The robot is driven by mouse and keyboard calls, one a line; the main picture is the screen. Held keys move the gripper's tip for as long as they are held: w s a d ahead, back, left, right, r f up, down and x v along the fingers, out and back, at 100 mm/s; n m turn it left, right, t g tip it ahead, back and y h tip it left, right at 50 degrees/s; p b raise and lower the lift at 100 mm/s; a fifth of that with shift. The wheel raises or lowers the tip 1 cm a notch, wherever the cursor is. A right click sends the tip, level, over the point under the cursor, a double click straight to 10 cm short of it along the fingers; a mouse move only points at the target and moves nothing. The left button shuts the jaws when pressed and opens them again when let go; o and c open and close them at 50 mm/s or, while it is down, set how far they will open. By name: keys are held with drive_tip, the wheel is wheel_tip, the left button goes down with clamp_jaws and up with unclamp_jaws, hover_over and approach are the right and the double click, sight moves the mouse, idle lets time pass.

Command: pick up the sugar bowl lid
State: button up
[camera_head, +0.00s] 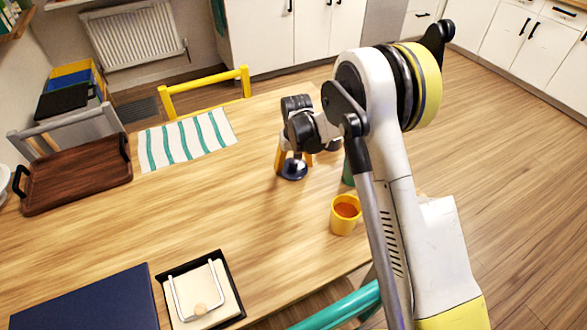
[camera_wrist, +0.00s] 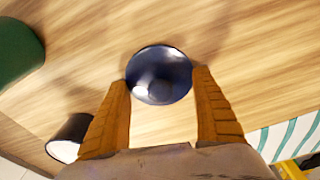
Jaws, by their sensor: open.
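The sugar bowl lid (camera_wrist: 160,66) appears as a dark blue, shiny round piece with a paler, knob-like spot near its lower middle. In the head view the dark blue piece (camera_head: 293,173) is low over the table, below my gripper. My gripper (camera_wrist: 160,80) is open, with one orange finger on each side of the lid. The fingertips look close to its rim; I cannot tell whether they touch. In the head view my gripper (camera_head: 292,160) points down and partly hides the lid. I cannot tell whether a bowl is under it.
A green container (camera_wrist: 18,52) and a dark, white-ended cylinder (camera_wrist: 70,138) are nearby. A yellow cup (camera_head: 344,216) with brown contents stands right. A striped cloth (camera_head: 187,139), wooden tray (camera_head: 75,175), napkin holder (camera_head: 203,292) and blue mat (camera_head: 85,303) lie left. The middle table is clear.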

drive_tip(key=shift+s, duration=0.15)
drive_tip(key=c, duration=0.8)
clamp_jaws()
drive_tip(key=shift+f, duration=0.1)
